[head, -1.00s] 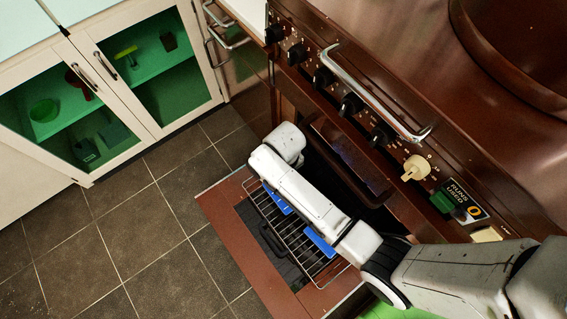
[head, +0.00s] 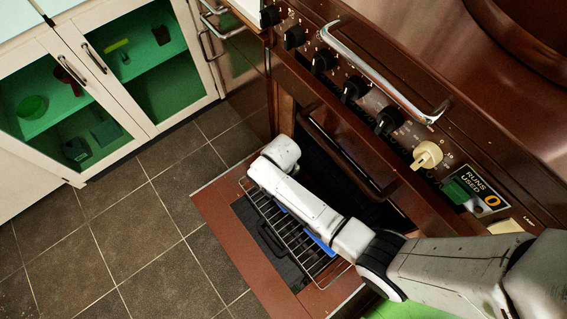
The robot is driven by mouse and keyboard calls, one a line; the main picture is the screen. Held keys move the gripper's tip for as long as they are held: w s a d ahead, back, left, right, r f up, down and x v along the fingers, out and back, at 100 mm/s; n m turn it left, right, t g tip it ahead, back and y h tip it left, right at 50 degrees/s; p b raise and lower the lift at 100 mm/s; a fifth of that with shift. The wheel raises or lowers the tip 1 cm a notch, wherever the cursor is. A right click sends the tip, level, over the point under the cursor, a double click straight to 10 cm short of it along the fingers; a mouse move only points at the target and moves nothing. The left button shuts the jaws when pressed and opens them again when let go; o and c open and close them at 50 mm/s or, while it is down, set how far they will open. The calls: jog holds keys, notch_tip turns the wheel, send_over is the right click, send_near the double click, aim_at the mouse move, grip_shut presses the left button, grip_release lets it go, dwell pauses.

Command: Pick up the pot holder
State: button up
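Bright blue patches, possibly the pot holder (head: 319,244), show on the wire rack (head: 291,246) of the open oven door. My white arm covers most of the blue, so I cannot tell whether it is one piece or two. A thin dark looped shape (head: 270,240) lies on the rack to the left of the blue. My arm reaches over the rack from the lower right. My gripper is not visible; the arm's far end hides whatever is beneath it.
The brown oven door (head: 224,212) hangs open low over the tiled floor (head: 135,230). The stove's front handle (head: 375,75) and knobs rise just above my arm. A white cabinet with glass doors (head: 75,95) stands at left. The floor between is clear.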

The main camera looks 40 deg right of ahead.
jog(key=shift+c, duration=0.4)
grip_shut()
